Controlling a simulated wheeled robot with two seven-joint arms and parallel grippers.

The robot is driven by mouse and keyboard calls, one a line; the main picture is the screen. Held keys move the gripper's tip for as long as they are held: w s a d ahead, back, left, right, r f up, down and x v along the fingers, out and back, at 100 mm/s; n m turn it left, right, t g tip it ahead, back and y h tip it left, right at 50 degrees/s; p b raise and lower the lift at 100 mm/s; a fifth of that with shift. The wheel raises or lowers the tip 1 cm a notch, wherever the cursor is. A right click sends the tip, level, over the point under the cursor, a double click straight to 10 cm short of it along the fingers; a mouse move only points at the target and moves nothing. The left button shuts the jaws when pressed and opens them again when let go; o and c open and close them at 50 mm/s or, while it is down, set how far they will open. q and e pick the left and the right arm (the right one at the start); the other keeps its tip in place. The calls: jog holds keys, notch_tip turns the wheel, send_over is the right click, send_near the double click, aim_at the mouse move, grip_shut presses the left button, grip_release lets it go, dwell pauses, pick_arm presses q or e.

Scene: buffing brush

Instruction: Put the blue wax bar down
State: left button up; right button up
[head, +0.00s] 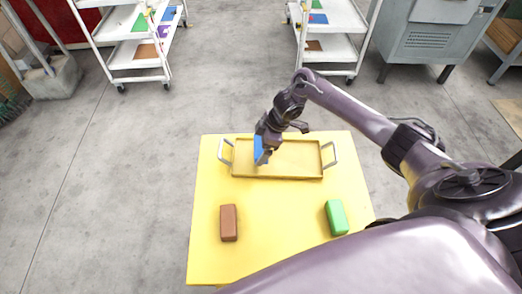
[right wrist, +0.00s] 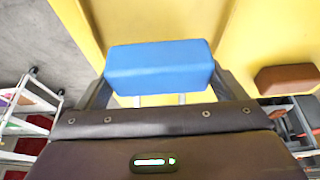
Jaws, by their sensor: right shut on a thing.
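The blue wax bar (head: 259,151) is between the fingers of my right gripper (head: 266,143), over the left part of the yellow tray (head: 300,178). In the right wrist view the blue bar (right wrist: 160,66) spans the space between the two fingers, and the gripper is shut on it. In the head view the bar hangs with its long side roughly upright. I cannot tell whether its lower end touches the tray floor. The tray has a metal handle at each end and looks otherwise empty. My left gripper is not in view.
The yellow table (head: 275,225) also bears a brown bar (head: 229,223) at the front left and a green bar (head: 336,217) at the front right. The table between them is clear. White shelf carts (head: 130,50) and a grey cabinet (head: 430,45) stand beyond.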

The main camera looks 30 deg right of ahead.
aim_at(261, 151)
jog(key=shift+f, duration=1.55)
jog(key=shift+f, duration=0.15)
jog(key=o, duration=0.8)
jog(key=v, duration=1.2)
jog(key=shift+r, duration=0.2)
